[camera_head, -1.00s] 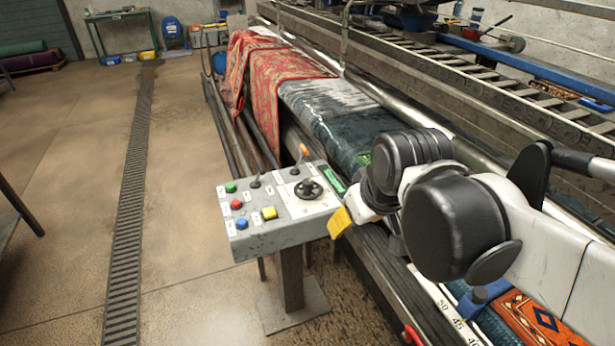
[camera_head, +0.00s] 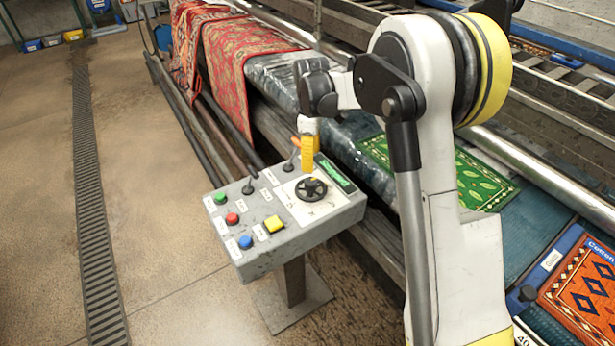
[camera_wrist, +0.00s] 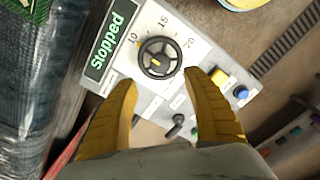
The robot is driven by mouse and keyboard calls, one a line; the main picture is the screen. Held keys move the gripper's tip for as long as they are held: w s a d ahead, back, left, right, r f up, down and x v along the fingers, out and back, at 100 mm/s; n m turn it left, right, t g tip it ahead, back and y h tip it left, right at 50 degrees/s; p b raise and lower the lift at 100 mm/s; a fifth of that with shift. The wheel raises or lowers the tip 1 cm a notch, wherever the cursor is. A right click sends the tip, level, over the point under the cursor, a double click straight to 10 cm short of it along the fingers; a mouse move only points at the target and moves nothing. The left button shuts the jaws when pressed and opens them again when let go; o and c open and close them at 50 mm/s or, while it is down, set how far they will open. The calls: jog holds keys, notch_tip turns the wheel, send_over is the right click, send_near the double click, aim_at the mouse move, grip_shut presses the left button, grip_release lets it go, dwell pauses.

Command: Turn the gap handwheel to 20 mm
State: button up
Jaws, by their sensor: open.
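The gap handwheel (camera_head: 311,189) is a small black spoked wheel on the grey control panel (camera_head: 255,262). In the wrist view the handwheel (camera_wrist: 159,57) sits on a white plate with a scale marked 10, 15 and 20. My gripper (camera_head: 308,172) points down over the panel, close to the handwheel. In the wrist view its yellow fingers (camera_wrist: 166,80) are spread open and empty, with the handwheel just beyond and between the tips. I see no contact.
The panel carries green (camera_head: 220,198), red (camera_head: 232,218), blue (camera_head: 245,242) and yellow (camera_head: 274,224) buttons. Black levers (camera_head: 248,186) stand along its back edge near my gripper. The machine with red rugs (camera_head: 225,70) lies behind. Floor at left is clear.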

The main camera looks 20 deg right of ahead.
aim_at(311, 180)
notch_tip(311, 180, down, 10)
jog(key=b, duration=0.3)
jog(key=c, duration=1.2)
